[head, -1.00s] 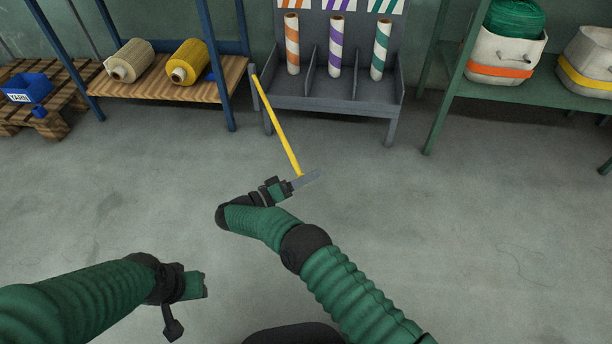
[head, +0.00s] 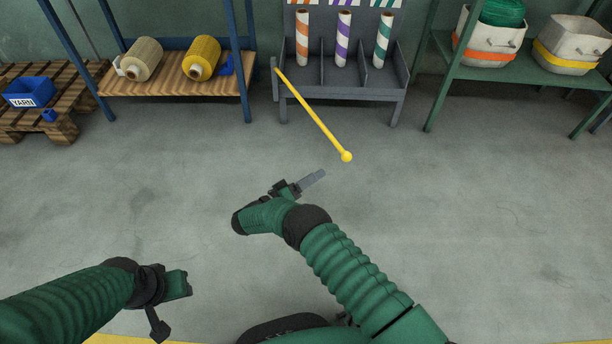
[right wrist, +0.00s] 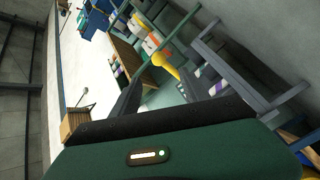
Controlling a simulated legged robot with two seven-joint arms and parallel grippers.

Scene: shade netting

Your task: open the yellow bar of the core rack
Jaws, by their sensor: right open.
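The yellow bar (head: 314,117) is hinged at the left post of the grey core rack (head: 344,94) and swings out over the floor toward me. Its round knob end is the part nearest me. My right gripper (head: 313,180) is open and empty, a short gap short of the knob. In the right wrist view the yellow bar's knob (right wrist: 160,60) shows beyond the fingers, apart from them. My left gripper (head: 184,284) is at the lower left, away from the rack; its fingers are not clear. The rack holds three striped cores, orange, purple and teal.
A blue-framed shelf (head: 180,82) with two yarn cones stands left of the rack. A pallet with a blue yarn bin (head: 30,92) is at the far left. A green shelf (head: 520,72) with baskets stands at the right. The floor between is clear.

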